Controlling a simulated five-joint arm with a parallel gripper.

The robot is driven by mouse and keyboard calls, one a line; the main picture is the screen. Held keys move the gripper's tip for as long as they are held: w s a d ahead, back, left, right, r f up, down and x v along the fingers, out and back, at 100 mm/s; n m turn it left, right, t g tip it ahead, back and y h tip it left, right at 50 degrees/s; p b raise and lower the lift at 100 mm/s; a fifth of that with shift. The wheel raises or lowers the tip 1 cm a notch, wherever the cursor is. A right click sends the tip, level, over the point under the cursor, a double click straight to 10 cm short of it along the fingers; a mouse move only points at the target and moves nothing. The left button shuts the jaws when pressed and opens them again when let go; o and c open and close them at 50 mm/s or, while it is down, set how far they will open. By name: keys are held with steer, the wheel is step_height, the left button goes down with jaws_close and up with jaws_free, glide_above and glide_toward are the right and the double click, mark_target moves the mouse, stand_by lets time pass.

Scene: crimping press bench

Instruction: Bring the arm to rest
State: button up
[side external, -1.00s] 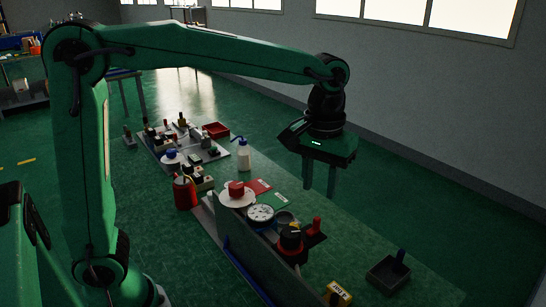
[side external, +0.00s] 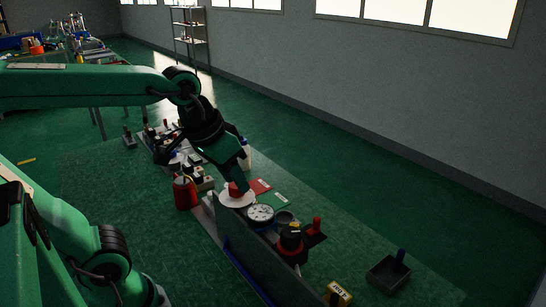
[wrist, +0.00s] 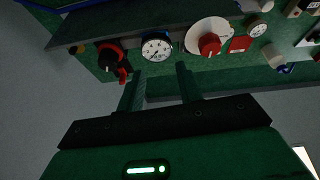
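My gripper (side external: 238,182) is tilted, its fingers pointing down and to the right over the bench in the side view. In the wrist view its two fingers (wrist: 160,78) stand apart with nothing between them. In the side view the fingertips overlap the red knob (side external: 234,190) on the white disc (side external: 238,203). I cannot tell how close they are in depth. In the wrist view the red knob (wrist: 209,44) lies beyond and right of the fingers, apart from them.
A dial gauge (side external: 260,213), a black and red rotary switch (side external: 290,238) and a panel edge stand near the disc. A red can (side external: 185,193) stands left. A dark tray (side external: 387,274) and a yellow block (side external: 338,294) sit at the lower right. The right-hand floor is clear.

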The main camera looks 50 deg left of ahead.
steer(key=shift+m+t, duration=0.4)
steer(key=shift+t, duration=0.2)
steer(key=s, duration=0.1)
steer(key=s+a+f, duration=0.2)
steer(key=shift+s, duration=0.2)
stand_by(0.4)
